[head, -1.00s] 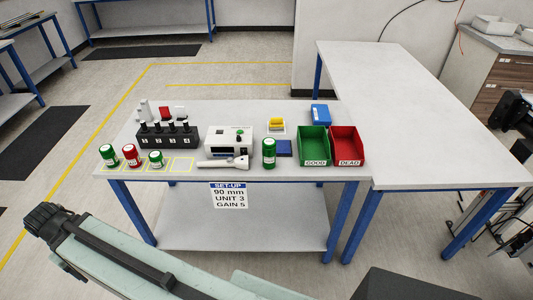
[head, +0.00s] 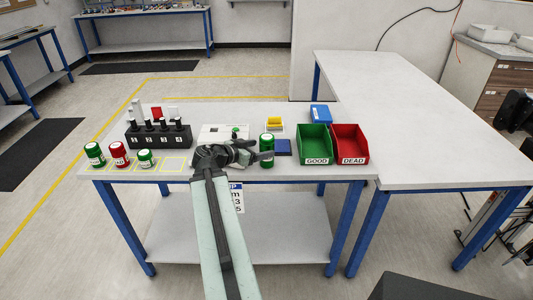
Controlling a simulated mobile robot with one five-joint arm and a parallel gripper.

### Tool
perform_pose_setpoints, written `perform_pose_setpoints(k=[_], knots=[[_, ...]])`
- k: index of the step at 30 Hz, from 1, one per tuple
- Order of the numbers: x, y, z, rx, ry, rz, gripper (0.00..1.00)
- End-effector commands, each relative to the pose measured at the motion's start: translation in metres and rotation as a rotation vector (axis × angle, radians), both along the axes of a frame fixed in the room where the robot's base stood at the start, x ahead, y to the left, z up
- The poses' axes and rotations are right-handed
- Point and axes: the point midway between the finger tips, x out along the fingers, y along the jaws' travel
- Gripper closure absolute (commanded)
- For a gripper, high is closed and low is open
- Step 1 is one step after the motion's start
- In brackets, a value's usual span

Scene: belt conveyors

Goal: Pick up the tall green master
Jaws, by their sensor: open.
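The tall green master (head: 266,143) is a green cylinder with a pale label, standing upright near the table's front edge, left of the dark blue pad. My gripper (head: 256,152) is open and empty at its left side, pointing right. A fingertip appears to overlap the lower part of the cylinder in the picture. I cannot tell whether the fingers are around it or touching it. My arm reaches up from the bottom of the view.
A white device (head: 222,131) stands behind my gripper. A black numbered rack (head: 158,140) and shorter green and red cylinders (head: 119,153) stand left. A dark blue pad (head: 283,147), a green GOOD bin (head: 316,161) and a red DEAD bin (head: 353,160) are right.

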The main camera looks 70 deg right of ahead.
Motion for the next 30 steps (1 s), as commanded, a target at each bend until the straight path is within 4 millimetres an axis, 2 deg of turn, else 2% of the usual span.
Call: perform_pose_setpoints(k=[3, 10, 17, 23, 24, 30], knots=[[-0.007, -0.012, -0.008, 0.0, -0.001, 0.002, 0.24], [-0.013, -0.022, -0.012, 0.001, 0.0, 0.001, 0.24], [-0.027, -0.056, -0.026, 0.001, 0.001, 0.003, 0.24], [-0.028, -0.057, -0.025, 0.002, 0.001, 0.005, 0.24], [-0.028, -0.057, -0.025, 0.002, 0.001, 0.005, 0.27], [-0.028, -0.057, -0.025, 0.002, 0.0, 0.006, 0.83]])
